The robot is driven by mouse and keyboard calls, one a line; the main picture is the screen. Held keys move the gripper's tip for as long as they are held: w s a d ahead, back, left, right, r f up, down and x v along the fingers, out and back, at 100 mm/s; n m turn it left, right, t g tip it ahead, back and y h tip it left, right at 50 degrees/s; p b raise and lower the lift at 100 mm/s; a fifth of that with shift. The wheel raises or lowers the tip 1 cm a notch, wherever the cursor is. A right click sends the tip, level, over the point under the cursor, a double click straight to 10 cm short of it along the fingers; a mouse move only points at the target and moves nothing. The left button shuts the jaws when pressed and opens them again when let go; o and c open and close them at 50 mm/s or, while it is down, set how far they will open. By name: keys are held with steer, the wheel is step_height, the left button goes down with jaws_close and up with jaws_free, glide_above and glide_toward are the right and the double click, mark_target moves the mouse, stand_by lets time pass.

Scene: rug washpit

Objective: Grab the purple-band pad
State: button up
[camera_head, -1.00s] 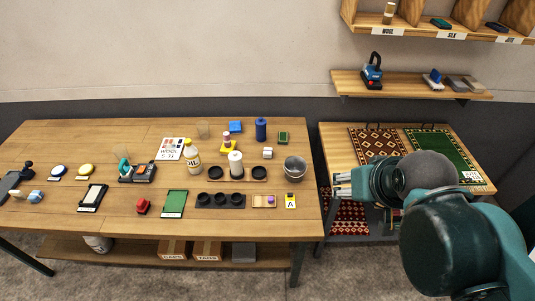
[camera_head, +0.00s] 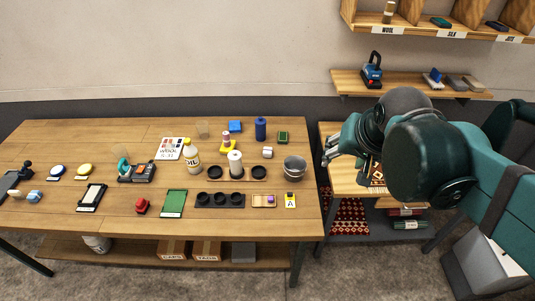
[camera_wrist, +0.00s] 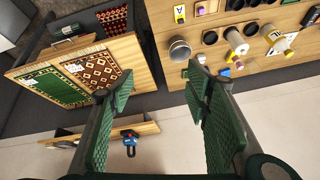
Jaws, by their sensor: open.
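I cannot clearly make out a pad with a purple band. My gripper (camera_head: 334,147) is over the gap between the long table and the rug table in the head view, clear of both purple things. In the wrist view its green ribbed fingers (camera_wrist: 160,84) are spread wide with nothing between them.
The long table (camera_head: 110,140) holds an oil bottle (camera_head: 192,156), a grey bowl (camera_head: 294,167), dark cups (camera_head: 220,199) and other small items. Rugs (camera_wrist: 95,70) lie on the side table. A wall shelf (camera_head: 400,90) holds a blue machine (camera_head: 371,72) and blocks.

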steer(key=w+a+m+g, duration=0.1)
steer(key=w+a+m, duration=0.1)
steer(key=w, duration=0.5)
steer(key=w+a+m+g, duration=0.1)
steer(key=w+a+m, duration=0.15)
steer(key=w, duration=0.45)
steer(key=m+g+b, duration=0.3)
steer(key=m+g, duration=0.1)
steer(key=m, duration=0.8)
glide_above(268, 150)
steer(key=f, duration=3)
steer(key=shift+d+f, duration=0.1)
steer(key=shift+d, duration=0.1)
steer(key=shift+w+a+f, duration=0.15)
steer(key=shift+w+f, duration=0.05)
steer(key=shift+f, duration=0.25)
steer(key=shift+f, duration=0.1)
steer(key=shift+f, duration=1.2)
steer(key=shift+f, duration=0.1)
